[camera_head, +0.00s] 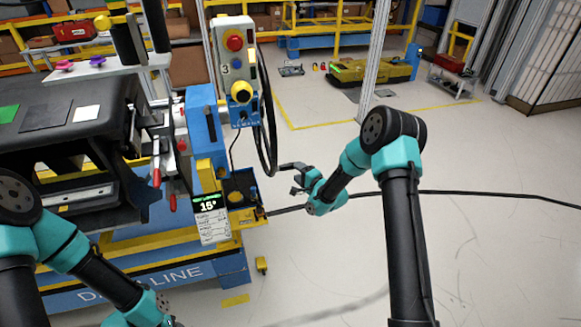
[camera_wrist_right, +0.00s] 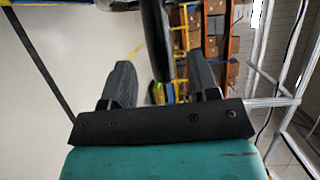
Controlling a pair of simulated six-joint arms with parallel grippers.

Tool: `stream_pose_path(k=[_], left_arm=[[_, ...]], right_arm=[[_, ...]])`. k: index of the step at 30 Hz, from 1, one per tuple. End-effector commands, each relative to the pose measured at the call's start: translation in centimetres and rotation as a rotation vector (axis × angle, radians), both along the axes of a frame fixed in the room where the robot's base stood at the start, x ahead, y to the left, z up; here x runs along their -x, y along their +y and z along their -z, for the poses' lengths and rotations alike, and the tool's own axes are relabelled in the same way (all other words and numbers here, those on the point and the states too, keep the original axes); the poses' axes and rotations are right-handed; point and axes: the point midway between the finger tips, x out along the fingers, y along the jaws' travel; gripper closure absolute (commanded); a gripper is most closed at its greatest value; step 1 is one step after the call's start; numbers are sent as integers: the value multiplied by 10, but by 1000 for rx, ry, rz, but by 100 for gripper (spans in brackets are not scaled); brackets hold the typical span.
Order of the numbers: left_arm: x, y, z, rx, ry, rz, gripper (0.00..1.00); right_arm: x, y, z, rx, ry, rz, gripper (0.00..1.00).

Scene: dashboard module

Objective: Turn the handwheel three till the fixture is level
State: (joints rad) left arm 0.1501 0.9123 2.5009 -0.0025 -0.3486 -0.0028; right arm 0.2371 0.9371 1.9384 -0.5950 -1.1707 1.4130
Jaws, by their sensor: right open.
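The black handwheel (camera_head: 267,125) stands nearly edge-on at the right side of the control post marked 3 (camera_head: 236,70). A small display (camera_head: 208,203) on the fixture (camera_head: 75,120) reads 15°. My right gripper (camera_head: 291,180) is open near the lower part of the wheel, to its right. In the right wrist view my right gripper's fingers (camera_wrist_right: 162,80) are apart, and a dark curved bar, apparently the handwheel rim (camera_wrist_right: 155,35), shows between them. I cannot tell if they touch it. My left arm is at the lower left; its fingers are out of view.
A black cable (camera_head: 460,192) runs across the floor. Open floor (camera_head: 500,250) lies to the right. A yellow machine (camera_head: 375,70) stands farther back.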

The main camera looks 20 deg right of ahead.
Motion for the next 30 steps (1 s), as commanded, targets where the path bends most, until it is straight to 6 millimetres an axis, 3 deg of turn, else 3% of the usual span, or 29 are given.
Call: stream_pose_path(k=[9, 21, 30], left_arm=[[0, 0, 0, 0, 0, 0, 57], [0, 0, 0, 0, 0, 0, 57], [0, 0, 0, 0, 0, 0, 57]], right_arm=[[-43, 16, 3, 0, 0, 0, 45], [-51, 19, 4, -1, 1, 0, 45], [-51, 19, 4, 0, 1, 0, 72]])
